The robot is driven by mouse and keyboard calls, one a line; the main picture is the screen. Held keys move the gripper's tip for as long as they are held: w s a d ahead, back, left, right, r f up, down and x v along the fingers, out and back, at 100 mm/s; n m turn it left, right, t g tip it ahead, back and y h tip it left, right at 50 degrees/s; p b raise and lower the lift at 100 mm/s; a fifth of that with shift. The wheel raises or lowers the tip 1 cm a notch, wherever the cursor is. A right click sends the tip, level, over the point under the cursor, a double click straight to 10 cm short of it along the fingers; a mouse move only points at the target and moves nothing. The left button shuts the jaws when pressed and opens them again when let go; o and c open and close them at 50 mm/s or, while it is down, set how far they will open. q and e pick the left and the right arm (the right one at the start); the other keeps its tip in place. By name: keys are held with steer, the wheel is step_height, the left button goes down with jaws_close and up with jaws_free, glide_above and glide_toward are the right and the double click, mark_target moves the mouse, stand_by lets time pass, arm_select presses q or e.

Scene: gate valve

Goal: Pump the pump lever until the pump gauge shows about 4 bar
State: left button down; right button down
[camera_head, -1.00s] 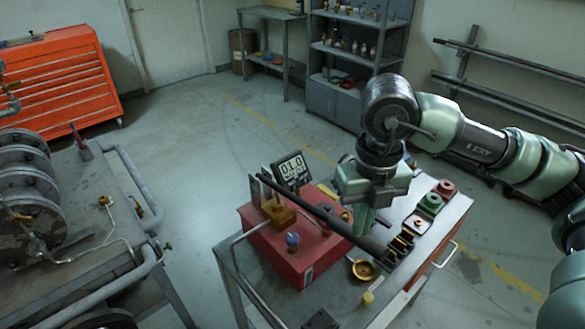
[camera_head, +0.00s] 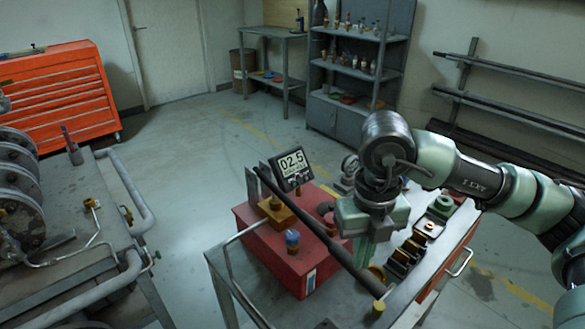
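The pump is a red box (camera_head: 262,245) on the grey cart top. The pump lever (camera_head: 318,233) is a long dark bar running from the gauge side down to the right, with a pale yellowish tip. My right gripper (camera_head: 364,256) points down at the outer half of the lever, and its green fingers meet the bar. The lever hides the fingertips, so their gap is not visible. My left gripper is out of view.
Brass and dark fittings (camera_head: 405,258) lie on the cart right of the lever, with a green part (camera_head: 442,205) behind them. A second bench with large discs (camera_head: 20,190) stands at left. Clear floor (camera_head: 190,190) lies between.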

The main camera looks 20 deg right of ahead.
steer(key=shift+s+r, duration=0.1)
step_height(320, 180, up, 12)
steer(key=p, duration=0.8)
steer(key=shift+r, duration=0.25)
